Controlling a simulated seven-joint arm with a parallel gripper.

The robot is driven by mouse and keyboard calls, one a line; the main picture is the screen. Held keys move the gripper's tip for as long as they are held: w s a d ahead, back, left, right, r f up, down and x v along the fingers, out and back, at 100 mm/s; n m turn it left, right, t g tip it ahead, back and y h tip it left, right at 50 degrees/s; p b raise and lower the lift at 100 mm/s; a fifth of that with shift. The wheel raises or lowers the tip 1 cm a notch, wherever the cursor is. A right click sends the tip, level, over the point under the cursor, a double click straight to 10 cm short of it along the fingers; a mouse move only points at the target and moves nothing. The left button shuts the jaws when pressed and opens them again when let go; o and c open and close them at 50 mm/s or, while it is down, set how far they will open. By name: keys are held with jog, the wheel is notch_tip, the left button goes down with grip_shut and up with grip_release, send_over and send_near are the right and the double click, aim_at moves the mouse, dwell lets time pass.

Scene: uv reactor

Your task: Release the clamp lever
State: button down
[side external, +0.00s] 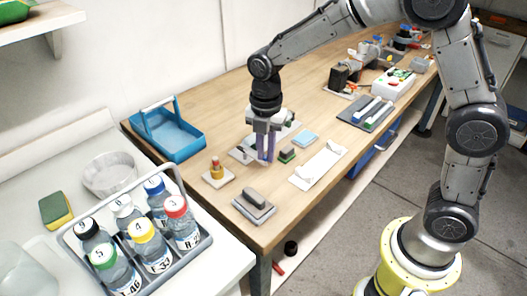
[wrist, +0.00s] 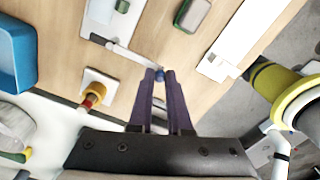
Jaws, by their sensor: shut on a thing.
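The clamp lever (wrist: 132,57) is a pale bar with a blue tip, reaching from a dark pivot on a light base plate (wrist: 98,23) in the wrist view. My gripper (wrist: 160,74) has its purple fingers shut on the lever's blue tip. In the side external view my gripper (side external: 266,159) points down low over the wooden table, at the edge of the lever's plate. The fingers hide most of the lever there.
A yellow-red knob on a block (side external: 216,171), a grey block on a plate (side external: 255,205), a green-based block (side external: 287,154) and a white plate (side external: 318,166) stand close around. A blue tray (side external: 172,137) and a bottle rack (side external: 72,240) are at left.

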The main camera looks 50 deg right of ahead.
dwell(0.4)
jog(key=c, duration=0.8)
grip_release()
jog(key=shift+c, duration=0.2)
notch_tip(320, 180, up, 14)
